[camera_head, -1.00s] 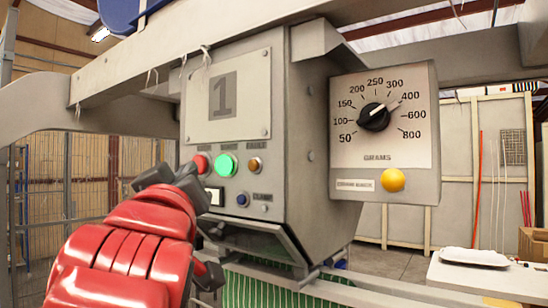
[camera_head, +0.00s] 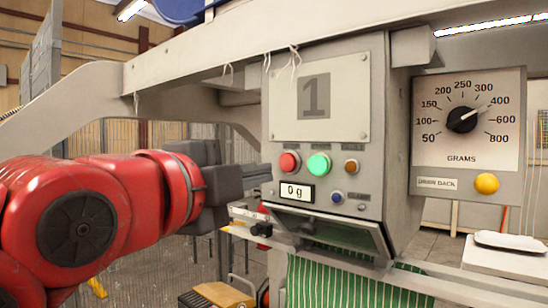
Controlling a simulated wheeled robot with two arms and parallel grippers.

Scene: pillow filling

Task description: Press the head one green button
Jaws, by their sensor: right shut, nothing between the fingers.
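The head one panel (camera_head: 283,110) carries a plate marked 1 (camera_head: 314,97). Its lit green button (camera_head: 319,165) sits between a red button (camera_head: 289,162) and a small orange-brown button (camera_head: 351,166). The green button is fully visible, with nothing touching it. My right gripper (camera_head: 237,190), dark on a red arm, is left of the panel, slightly lower than the green button. It is shut and empty, its fingers pointing right. My left gripper is not in view.
A 0 g display (camera_head: 297,193) and a blue button (camera_head: 337,197) lie below the buttons. A grams dial (camera_head: 462,120) with a yellow button (camera_head: 486,183) stands at right. Green striped fabric (camera_head: 345,280) hangs beneath.

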